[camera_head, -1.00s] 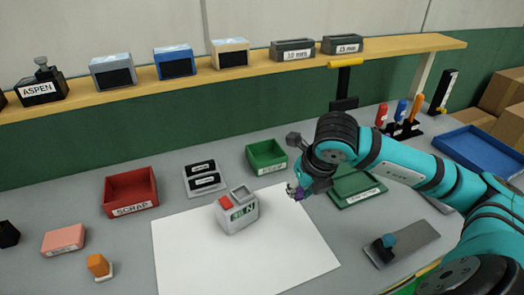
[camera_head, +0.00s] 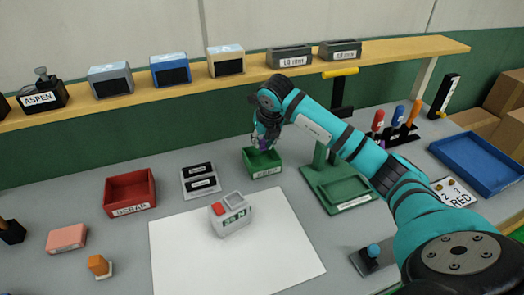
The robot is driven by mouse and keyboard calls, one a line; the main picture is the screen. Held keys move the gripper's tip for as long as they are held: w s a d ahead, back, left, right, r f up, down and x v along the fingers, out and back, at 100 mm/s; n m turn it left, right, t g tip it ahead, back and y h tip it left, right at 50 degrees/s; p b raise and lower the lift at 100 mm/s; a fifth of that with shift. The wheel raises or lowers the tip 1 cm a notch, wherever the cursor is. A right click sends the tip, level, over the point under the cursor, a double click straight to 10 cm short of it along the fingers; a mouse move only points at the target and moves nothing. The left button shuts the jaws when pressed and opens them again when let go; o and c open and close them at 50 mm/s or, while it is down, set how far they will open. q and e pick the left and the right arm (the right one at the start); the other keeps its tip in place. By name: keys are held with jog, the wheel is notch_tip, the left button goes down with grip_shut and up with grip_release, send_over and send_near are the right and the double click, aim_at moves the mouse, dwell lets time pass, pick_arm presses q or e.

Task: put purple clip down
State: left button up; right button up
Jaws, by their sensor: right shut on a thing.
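The purple clip (camera_head: 264,147) is a small purple bit showing at the tips of my right gripper (camera_head: 262,142). My right gripper is shut on it and holds it over the green bin (camera_head: 262,172), near the bin's back wall. Much of the clip is hidden by the fingers. I cannot tell whether the clip touches the bin. My left gripper is not in view.
A red scrap bin (camera_head: 130,207), a tray with two black slots (camera_head: 185,187) and a grey box with a red top patch (camera_head: 231,233) stand to the left. A white sheet (camera_head: 190,265) lies in front. A green press-like stand (camera_head: 333,207) and a blue tray (camera_head: 480,185) are at right.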

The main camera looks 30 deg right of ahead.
aim_at(262, 149)
jog(key=x, duration=0.3)
jog(key=shift+f+p, duration=0.15)
jog(key=shift+p, duration=0.25)
jog(key=shift+s+f, duration=0.15)
jog(key=shift+f, duration=0.3)
notch_tip(262, 149, down, 2)
jog(key=shift+f+p, duration=0.1)
jog(key=shift+p, duration=0.35)
jog(key=shift+f, duration=0.4)
